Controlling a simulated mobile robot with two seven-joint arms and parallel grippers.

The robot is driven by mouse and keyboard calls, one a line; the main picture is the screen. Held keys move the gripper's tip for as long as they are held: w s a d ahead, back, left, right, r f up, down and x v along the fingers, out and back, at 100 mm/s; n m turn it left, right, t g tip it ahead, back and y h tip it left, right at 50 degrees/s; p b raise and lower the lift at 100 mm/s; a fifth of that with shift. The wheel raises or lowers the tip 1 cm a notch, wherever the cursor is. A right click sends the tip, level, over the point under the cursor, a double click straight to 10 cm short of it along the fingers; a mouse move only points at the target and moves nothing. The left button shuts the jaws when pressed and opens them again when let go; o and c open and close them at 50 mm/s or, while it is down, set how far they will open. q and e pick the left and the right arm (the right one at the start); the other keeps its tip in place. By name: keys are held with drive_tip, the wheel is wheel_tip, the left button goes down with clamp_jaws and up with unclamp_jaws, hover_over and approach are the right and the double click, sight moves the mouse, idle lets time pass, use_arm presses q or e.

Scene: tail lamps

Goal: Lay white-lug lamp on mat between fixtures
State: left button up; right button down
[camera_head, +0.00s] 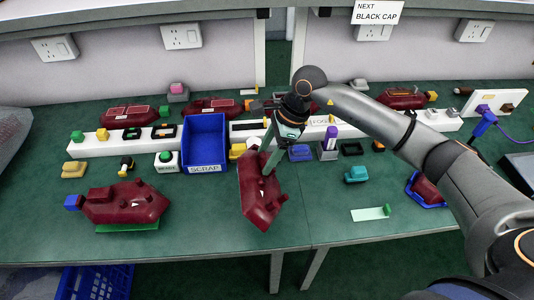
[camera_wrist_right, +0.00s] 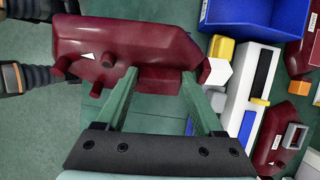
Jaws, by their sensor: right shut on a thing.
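My right gripper (camera_head: 268,165) is shut on a dark red lamp (camera_head: 260,205) near the middle front of the table. The lamp points lengthwise towards the front edge. Whether it touches the table is unclear. In the right wrist view, the fingers (camera_wrist_right: 160,80) meet the near side of this lamp (camera_wrist_right: 125,45), and a white lug (camera_wrist_right: 217,72) shows at its right end. A fixture with a blue-lug lamp (camera_head: 125,203) on a green base (camera_head: 127,228) is at left. A blue fixture (camera_head: 411,188) with a red lamp is at right. I cannot make out the mat. My left gripper is not in view.
A blue scrap bin (camera_head: 205,142) stands behind and left of the held lamp. A white rail with small parts runs along the back, with more red lamps (camera_head: 130,115) behind it. A pale green strip (camera_head: 370,214) lies at right. The front between the fixtures is mostly clear.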

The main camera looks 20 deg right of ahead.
drive_tip(key=shift+f+b, duration=0.55)
drive_tip(key=shift+f, duration=0.1)
unclamp_jaws()
drive_tip(key=shift+r, duration=0.1)
idle(0.9)
drive_tip(key=shift+r+p, duration=0.75)
drive_tip(key=shift+r, duration=0.65)
drive_tip(key=shift+r, duration=0.1)
